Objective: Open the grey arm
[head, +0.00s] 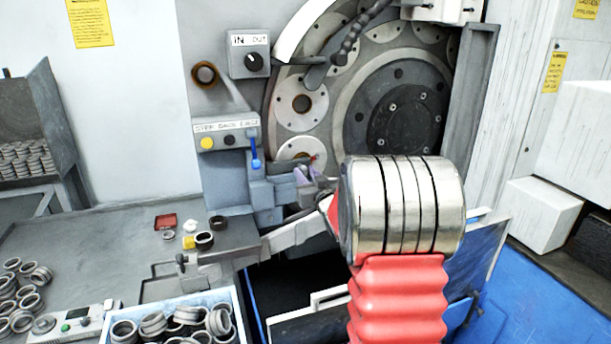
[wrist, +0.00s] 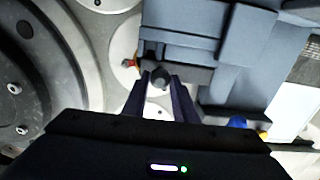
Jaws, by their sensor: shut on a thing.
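The grey arm (head: 270,190) is a blocky blue-grey part on the front of the machine, below the button panel. In the wrist view its dark bar (wrist: 185,76) ends at a round dark knob (wrist: 158,77). My gripper (wrist: 161,82) has its two dark fingers on either side of this knob, and they are shut on it. In the head view my gripper (head: 303,174) is small and reaches the right end of the grey arm. My own metal wrist and red sleeve hide part of the machine's lower right.
The grinder's large round plate (head: 400,115) is just behind. A sloping metal chute (head: 235,255) and a blue-white bin of rings (head: 175,325) are below. Loose rings lie on the bench at left.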

